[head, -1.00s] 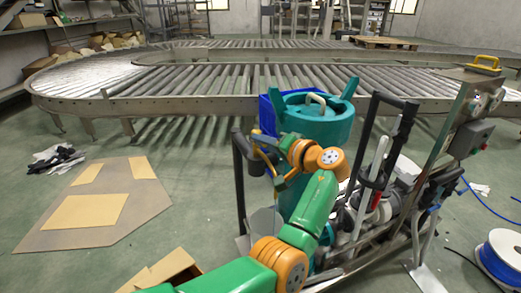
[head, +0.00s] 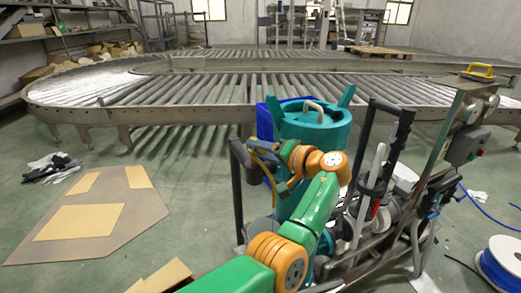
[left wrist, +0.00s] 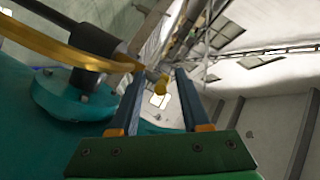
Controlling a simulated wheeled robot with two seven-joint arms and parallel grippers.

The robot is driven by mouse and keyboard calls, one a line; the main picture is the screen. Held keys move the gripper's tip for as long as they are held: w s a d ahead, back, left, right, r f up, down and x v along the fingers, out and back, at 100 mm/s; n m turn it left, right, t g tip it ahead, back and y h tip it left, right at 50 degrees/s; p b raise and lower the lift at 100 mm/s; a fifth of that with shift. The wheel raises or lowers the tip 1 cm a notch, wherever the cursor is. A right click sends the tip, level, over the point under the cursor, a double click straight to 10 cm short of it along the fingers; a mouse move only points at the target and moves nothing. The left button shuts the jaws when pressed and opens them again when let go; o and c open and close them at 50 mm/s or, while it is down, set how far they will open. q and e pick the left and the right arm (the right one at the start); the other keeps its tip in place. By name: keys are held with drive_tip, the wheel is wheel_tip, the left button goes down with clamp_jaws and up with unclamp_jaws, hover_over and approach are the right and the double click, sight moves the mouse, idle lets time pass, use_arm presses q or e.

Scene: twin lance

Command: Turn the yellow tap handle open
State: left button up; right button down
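The teal vessel (head: 316,130) stands in the middle of the head view. The yellow tap handle (head: 262,146) shows as a thin bar at its left side. In the left wrist view the handle (left wrist: 70,45) runs from the upper left, past a dark stem above a teal flange (left wrist: 72,98), to the left fingertip. A small yellow end piece (left wrist: 162,84) appears between the fingers; I cannot tell whether it is in the gap or beyond it. My left gripper (left wrist: 160,72) is open, its two blue fingers apart. In the head view my left wrist partly hides the vessel. My right gripper is not in view.
Pipes, a black frame (head: 400,140) and a control box (head: 468,142) crowd the right. A roller conveyor (head: 190,110) lies behind. Flat cardboard (head: 150,205) lies on open floor at left; a cable reel (head: 505,262) sits at lower right.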

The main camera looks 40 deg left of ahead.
use_arm(q)
drive_tip(key=shift+d, duration=0.15)
drive_tip(key=w+v, duration=0.1)
drive_tip(key=v, duration=0.5)
drive_tip(key=shift+s+d+r+b, duration=0.15)
drive_tip(key=shift+s+d+b, duration=0.15)
drive_tip(key=shift+s+d, duration=0.2)
